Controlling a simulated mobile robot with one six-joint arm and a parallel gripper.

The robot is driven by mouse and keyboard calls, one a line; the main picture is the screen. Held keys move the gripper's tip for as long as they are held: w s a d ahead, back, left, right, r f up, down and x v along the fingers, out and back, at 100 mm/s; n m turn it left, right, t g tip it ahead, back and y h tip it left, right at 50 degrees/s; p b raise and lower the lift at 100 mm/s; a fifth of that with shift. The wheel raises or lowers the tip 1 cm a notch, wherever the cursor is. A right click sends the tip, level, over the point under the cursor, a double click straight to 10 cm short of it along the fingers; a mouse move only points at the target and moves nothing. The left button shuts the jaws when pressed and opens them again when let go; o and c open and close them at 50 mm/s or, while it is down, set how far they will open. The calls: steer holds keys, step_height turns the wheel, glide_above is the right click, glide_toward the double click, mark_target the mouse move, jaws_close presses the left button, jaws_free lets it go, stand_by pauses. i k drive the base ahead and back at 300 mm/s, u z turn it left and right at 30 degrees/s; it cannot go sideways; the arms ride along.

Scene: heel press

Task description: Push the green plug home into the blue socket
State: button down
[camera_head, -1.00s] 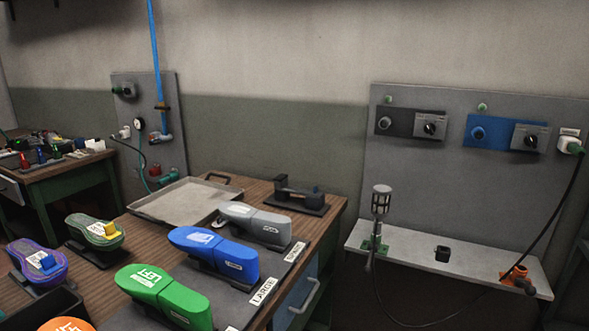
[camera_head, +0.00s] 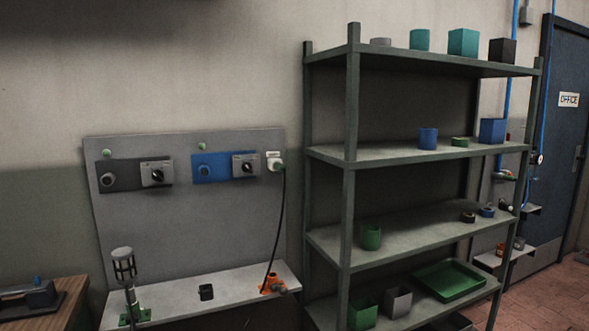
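A small green plug (camera_head: 278,167) sits at a white outlet at the right edge of the grey wall board; how deep it sits I cannot tell. The socket looks empty. My gripper is not in view.
A grey shelf (camera_head: 180,300) under the board carries a caged lamp (camera_head: 123,265), a black cup (camera_head: 206,292) and an orange holder (camera_head: 272,284). A tall rack (camera_head: 350,180) of bins stands right of it. A dark socket panel (camera_head: 122,175) is left.

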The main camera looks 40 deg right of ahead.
mark_target(279, 167)
steer(key=z, duration=4)
steer(key=i, duration=0.1)
steer(key=u, duration=3)
